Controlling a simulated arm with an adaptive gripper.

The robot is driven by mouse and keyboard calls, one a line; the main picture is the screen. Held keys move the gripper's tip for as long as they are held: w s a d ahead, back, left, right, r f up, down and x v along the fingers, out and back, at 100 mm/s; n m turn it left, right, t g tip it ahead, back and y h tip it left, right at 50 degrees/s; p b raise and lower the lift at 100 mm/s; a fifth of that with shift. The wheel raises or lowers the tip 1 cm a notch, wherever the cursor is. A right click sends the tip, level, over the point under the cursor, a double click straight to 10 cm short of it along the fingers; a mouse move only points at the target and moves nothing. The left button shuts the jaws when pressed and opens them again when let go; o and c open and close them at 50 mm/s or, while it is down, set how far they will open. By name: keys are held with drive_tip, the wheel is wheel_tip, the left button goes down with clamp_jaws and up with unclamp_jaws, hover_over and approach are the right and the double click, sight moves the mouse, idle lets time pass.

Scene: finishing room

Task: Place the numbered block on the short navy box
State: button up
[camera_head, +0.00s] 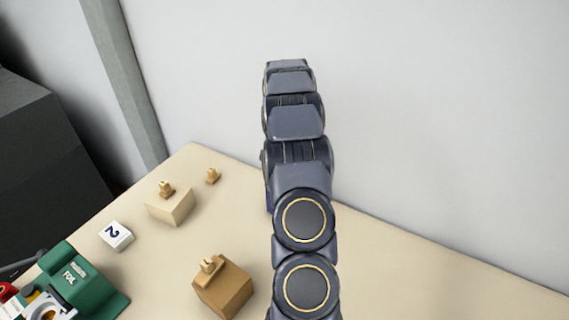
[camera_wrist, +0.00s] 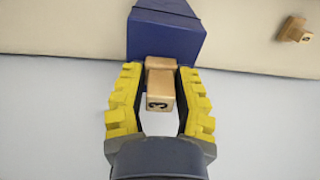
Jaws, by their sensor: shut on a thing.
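In the wrist view my gripper (camera_wrist: 160,72) has its yellow-padded fingers shut on a small wooden block (camera_wrist: 160,88) with a dark "3" on its end. The navy box (camera_wrist: 165,32) lies just beyond the fingertips, and the block overlaps its lower edge in the picture. I cannot tell whether they touch. In the head view my arm hides the gripper, the held block and nearly all of the navy box; only a blue sliver (camera_head: 268,197) shows at the arm's left edge.
A beige box (camera_head: 172,208) and a brown box (camera_head: 228,292) each carry a small wooden piece. Another wooden piece (camera_head: 212,176) lies on the table (camera_head: 165,255). A wall (camera_head: 430,120) is behind.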

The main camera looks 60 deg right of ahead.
drive_tip(key=o, duration=0.8)
drive_tip(key=shift+c, duration=0.2)
